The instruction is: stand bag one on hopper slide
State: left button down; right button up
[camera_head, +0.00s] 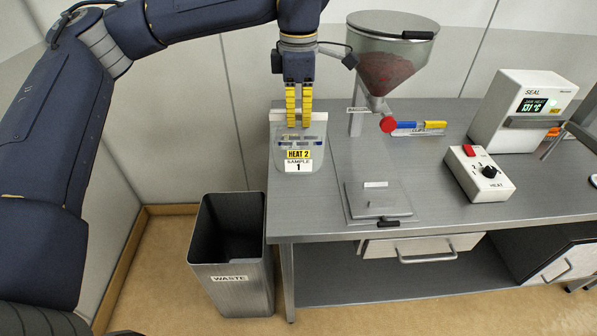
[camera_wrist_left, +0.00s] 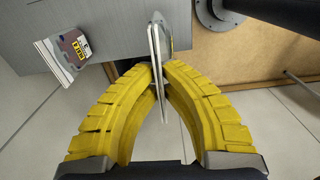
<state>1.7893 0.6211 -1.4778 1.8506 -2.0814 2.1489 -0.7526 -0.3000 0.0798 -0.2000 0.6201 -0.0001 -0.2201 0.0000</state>
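Bag one (camera_head: 298,179), clear with a rounded bottom and the labels "HEAT 2" and "SAMPLE 1", is at the bench's left end, facing the head camera. My left gripper (camera_head: 299,124) is just above it, fingers pointing down. In the left wrist view the yellow fingers (camera_wrist_left: 160,68) are closed on a thin, clear sheet seen nearly edge-on, which appears to be the bag. Whether the bag touches the bench is unclear. The hopper slide (camera_head: 362,204), a flat plate with a dark front handle, lies below and in front of the hopper (camera_head: 388,70). My right gripper is not visible.
A clip holder (camera_head: 418,130) lies behind the slide. A heat control box (camera_head: 480,174) and sealer (camera_head: 522,110) stand right. A waste bin (camera_head: 232,278) stands left of the bench. A small yellow-labelled item (camera_wrist_left: 66,54) shows at left in the wrist view.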

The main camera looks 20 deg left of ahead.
aim_at(299, 167)
pick_arm(q)
notch_tip(299, 167, down, 14)
jog(key=shift+r, duration=0.1)
dwell(0.6)
jog(key=shift+f, duration=0.25)
jog(key=c, duration=1.6)
grip_release()
